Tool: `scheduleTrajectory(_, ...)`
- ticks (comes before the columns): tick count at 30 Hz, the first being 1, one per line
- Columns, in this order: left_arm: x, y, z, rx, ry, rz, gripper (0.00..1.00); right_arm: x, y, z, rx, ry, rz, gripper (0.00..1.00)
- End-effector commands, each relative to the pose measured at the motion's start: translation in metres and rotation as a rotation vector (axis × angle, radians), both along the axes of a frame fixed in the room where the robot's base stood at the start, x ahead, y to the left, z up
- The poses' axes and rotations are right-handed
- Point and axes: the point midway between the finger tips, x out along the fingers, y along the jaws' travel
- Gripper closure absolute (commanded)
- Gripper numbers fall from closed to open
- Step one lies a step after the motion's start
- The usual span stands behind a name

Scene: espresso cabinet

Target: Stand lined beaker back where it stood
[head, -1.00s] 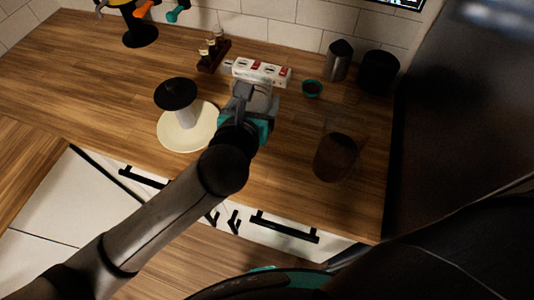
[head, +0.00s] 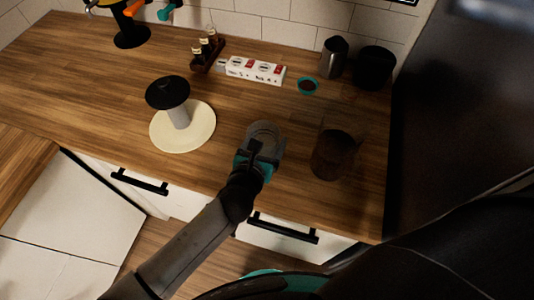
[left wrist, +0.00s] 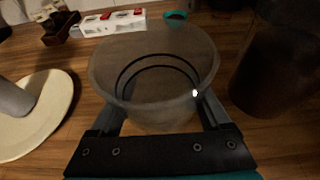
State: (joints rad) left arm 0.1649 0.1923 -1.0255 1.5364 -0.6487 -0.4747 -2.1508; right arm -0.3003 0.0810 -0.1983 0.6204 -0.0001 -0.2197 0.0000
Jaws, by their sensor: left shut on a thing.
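The lined beaker (left wrist: 155,75) is a clear, faintly grey cup with dark ring lines, seen from above in the left wrist view. It also shows in the head view (head: 268,133), near the front of the wooden counter. My left gripper (head: 258,156) is shut on it, with one finger on each side of its wall. The beaker looks upright. Its base is hidden, so I cannot tell whether it touches the counter. My right gripper is not in view.
A dark-filled clear container (head: 333,155) stands just right of the beaker. A power strip (head: 252,69) and small teal bowl (head: 307,86) lie behind. Bare counter lies between.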

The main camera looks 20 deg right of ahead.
Motion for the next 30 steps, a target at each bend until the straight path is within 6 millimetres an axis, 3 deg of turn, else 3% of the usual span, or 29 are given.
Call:
scheduleTrajectory(5,0.000,0.000,-0.012,-0.002,0.000,0.001,0.74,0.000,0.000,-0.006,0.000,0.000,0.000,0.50)
scheduleTrajectory(13,0.000,0.000,-0.048,-0.002,0.002,0.001,0.74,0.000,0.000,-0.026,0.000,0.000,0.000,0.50)
scheduleTrajectory(25,0.000,0.000,-0.052,-0.001,-0.001,0.000,0.74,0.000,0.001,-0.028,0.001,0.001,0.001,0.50)
scheduleTrajectory(26,0.000,0.000,-0.052,-0.001,-0.001,0.000,0.19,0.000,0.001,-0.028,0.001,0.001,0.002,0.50)
scheduleTrajectory(30,0.000,0.000,-0.051,0.000,0.000,0.000,0.03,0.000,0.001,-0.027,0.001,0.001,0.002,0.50)
